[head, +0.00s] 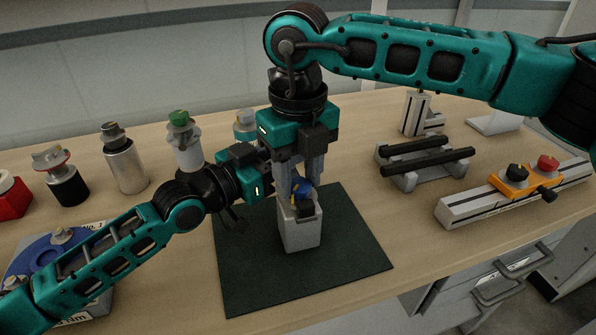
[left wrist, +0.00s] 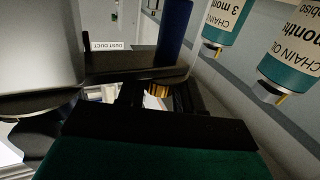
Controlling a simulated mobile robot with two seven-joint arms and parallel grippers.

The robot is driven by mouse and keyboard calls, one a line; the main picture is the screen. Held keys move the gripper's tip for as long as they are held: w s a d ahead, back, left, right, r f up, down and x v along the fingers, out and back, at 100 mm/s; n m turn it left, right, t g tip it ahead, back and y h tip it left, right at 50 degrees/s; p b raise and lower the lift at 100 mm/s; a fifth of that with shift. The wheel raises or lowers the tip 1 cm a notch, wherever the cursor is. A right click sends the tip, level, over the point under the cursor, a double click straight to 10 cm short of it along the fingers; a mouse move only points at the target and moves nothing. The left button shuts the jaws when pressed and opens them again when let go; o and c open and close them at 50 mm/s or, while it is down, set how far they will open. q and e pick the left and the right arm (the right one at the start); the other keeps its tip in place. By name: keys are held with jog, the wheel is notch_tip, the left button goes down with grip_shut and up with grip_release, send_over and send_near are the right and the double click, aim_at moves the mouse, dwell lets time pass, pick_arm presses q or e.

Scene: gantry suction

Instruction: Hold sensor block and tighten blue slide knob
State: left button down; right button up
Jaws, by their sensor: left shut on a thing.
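The light grey sensor block (head: 301,235) stands upright on the dark green mat. The blue slide knob (head: 303,187) is at its top, with a small black part below the knob. My right gripper (head: 301,178) points down from above with its fingers around the knob; whether they press on it cannot be told. My left gripper (head: 268,190) comes in from the left and is shut on the sensor block near its top; its fingertips are mostly hidden behind the right gripper. In the left wrist view, a blue cylinder (left wrist: 175,30) shows close up, dark and partly cut off.
The mat (head: 355,265) is otherwise bare. Several knobbed cylinders, one green-topped (head: 182,140), stand behind and left. A blue round fixture (head: 50,255) lies front left. A black-barred rack (head: 425,162) and a rail with an orange carriage (head: 515,185) are at right.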

aim_at(299, 182)
jog(key=c, duration=0.5)
jog(key=shift+m, duration=1.2)
jog(key=o, duration=1)
jog(key=shift+o, duration=0.2)
jog(key=shift+r, duration=0.1)
notch_tip(299, 182, up, 12)
